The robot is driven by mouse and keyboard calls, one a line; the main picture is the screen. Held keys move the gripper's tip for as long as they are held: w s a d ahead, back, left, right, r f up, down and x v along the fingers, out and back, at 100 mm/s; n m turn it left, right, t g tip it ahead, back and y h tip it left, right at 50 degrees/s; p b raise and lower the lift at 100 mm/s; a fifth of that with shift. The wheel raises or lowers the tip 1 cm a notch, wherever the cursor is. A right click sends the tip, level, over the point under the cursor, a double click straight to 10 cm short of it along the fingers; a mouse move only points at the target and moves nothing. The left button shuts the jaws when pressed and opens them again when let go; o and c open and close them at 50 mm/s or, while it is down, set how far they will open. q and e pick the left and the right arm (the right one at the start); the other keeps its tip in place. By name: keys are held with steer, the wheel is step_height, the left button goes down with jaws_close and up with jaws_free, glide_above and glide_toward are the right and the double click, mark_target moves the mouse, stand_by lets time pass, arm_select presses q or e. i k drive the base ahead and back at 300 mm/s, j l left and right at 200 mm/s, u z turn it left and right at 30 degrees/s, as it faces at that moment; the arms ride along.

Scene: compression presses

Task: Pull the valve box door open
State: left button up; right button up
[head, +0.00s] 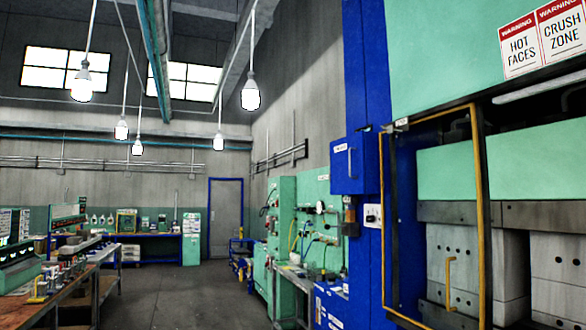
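A blue box (362,165), which looks like the valve box, is fixed to the tall blue column at right of centre. Its door (341,172) faces left toward the aisle and looks shut against the box. A pale upright handle (349,162) is on the door, with a small white label above it, too small to read surely. The inside of the box is hidden. Neither of my grippers shows in the head view.
A press (460,170) with a yellow-framed guard (479,215) stands at the right, close to the box. Workbenches (85,270) stand at left. The floor (190,295) between is clear.

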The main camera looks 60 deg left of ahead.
mark_target(347, 172)
steer(key=u, duration=1.45)
